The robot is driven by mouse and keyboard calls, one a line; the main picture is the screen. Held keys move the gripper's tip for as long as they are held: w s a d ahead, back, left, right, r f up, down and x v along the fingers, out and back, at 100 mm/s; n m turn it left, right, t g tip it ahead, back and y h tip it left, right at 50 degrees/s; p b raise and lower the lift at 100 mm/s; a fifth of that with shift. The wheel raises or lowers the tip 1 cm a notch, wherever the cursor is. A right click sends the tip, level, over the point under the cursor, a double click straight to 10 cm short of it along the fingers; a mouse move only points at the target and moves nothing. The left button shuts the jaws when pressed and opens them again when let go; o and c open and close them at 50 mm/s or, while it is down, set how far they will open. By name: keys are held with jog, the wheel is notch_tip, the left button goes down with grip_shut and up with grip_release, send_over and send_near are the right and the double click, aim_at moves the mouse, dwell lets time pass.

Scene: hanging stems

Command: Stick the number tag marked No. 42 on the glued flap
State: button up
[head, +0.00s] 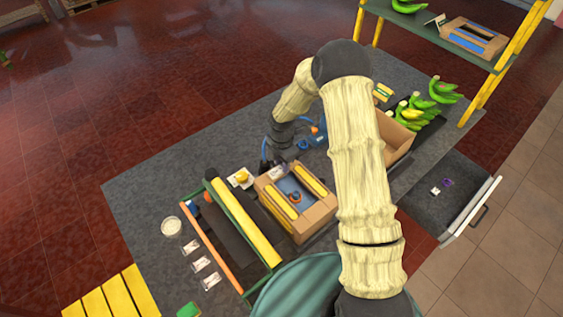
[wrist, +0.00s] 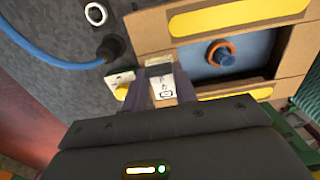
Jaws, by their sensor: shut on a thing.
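The cardboard box (head: 313,219) stands open on the dark grey bench top, with a long yellow strip on each of two flaps (head: 314,180) (head: 280,203). The box also shows in the wrist view (wrist: 152,32), with both yellow strips. My gripper (wrist: 162,76) is shut on a small white tag (wrist: 163,84) with dark marks too small to read as a number. In the head view my gripper (head: 277,167) is at the box's far left end. The tag overlaps the box edge in the wrist view; I cannot tell whether it touches.
Inside the box are a blue lining and an orange ring around a blue knob (head: 295,197). A white card with a yellow thing (head: 241,178) lies close left. Several white tags (head: 201,263) lie left of the green-and-yellow rack (head: 245,222). A second box and green bananas (head: 413,115) stand right.

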jog(key=shift+s+f, duration=0.1)
jog(key=shift+f, duration=0.25)
dwell(1.2)
jog(key=o, duration=1.4)
jog(key=shift+r, duration=0.15)
jog(key=shift+r+p, duration=2.4)
jog(key=shift+r, duration=1.05)
